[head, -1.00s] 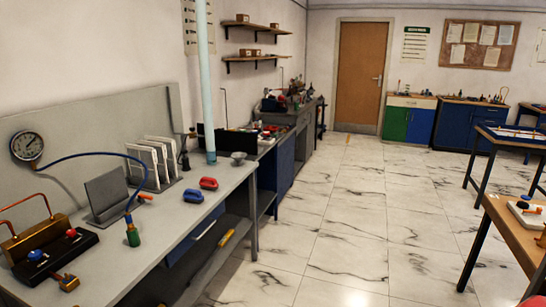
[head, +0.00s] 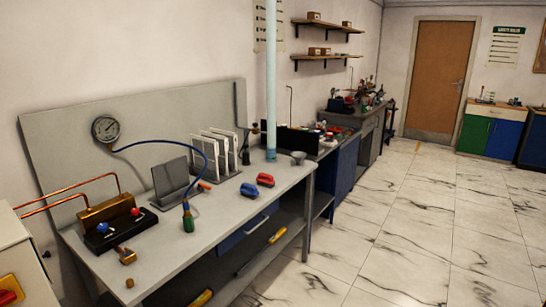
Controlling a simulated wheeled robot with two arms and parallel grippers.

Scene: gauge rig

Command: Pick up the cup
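A small grey cup (head: 298,157), shaped like a bowl with a narrow foot, stands upright near the far right end of the grey workbench (head: 225,205). It is just right of the pale blue post (head: 271,80). Neither of my grippers is in view.
Red and blue handled items (head: 265,180) lie left of the cup on the bench. A dark stand (head: 172,180), a white panel rack (head: 215,155), a gauge (head: 105,129) with a blue hose and a green-tipped end (head: 188,220) are further left. The tiled floor (head: 400,230) is clear on the right.

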